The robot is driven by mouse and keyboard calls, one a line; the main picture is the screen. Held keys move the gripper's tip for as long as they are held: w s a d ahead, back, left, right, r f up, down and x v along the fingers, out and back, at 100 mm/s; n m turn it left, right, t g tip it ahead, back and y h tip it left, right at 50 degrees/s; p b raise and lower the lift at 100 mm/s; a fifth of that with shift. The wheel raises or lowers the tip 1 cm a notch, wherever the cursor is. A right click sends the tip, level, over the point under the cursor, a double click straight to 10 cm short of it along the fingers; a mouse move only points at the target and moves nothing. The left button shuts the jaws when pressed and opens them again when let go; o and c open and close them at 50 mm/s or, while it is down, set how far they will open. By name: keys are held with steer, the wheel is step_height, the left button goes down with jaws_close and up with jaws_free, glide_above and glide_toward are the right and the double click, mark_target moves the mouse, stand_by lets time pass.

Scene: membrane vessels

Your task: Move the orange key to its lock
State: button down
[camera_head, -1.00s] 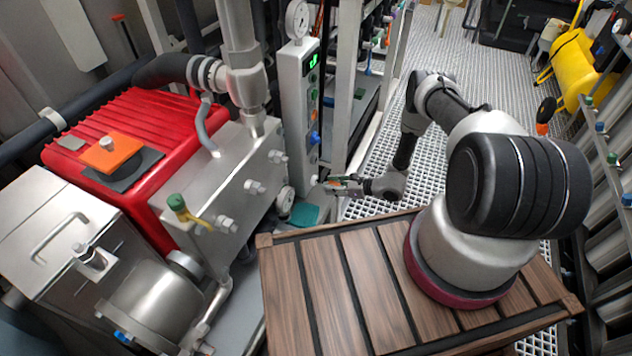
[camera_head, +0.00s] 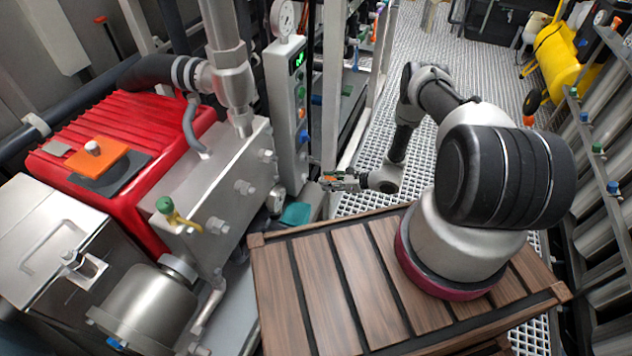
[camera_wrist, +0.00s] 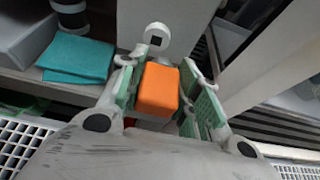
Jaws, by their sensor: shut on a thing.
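The orange key is an orange block (camera_wrist: 158,90) between the green-padded fingers of my gripper (camera_wrist: 165,98) in the wrist view. My gripper is shut on it. Just beyond the block is a pale round piece (camera_wrist: 157,38) with a dark square in its middle; I cannot tell whether it is joined to the key. In the head view my gripper (camera_head: 335,181) points left, close to the lower part of the grey control panel, above the floor grating. The key is too small to make out clearly there. I cannot tell which part is its lock.
A red machine (camera_head: 120,130) with an orange plate (camera_head: 95,157) on top stands at left. The grey control panel (camera_head: 288,100) has several coloured buttons. A teal cloth (camera_wrist: 78,57) lies left of my gripper. A white post (camera_head: 335,90) stands close behind. Slatted wood is beneath my arm.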

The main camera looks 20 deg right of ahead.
mark_target(306, 159)
steer(key=r, duration=0.7)
steer(key=s+r, duration=0.1)
steer(key=r, duration=0.2)
steer(key=shift+d+r, duration=0.3)
steer(key=shift+r, duration=0.05)
steer(key=shift+s+a, duration=0.2)
steer(key=shift+s, duration=0.1)
steer(key=shift+w+a, duration=0.9)
steer(key=shift+a, duration=0.25)
steer(key=shift+w+a, duration=0.85)
steer(key=shift+a, duration=0.3)
steer(key=shift+w+a, duration=0.3)
steer(key=shift+a, duration=0.2)
steer(key=c, duration=0.9)
jaws_free()
steer(key=shift+c, duration=0.2)
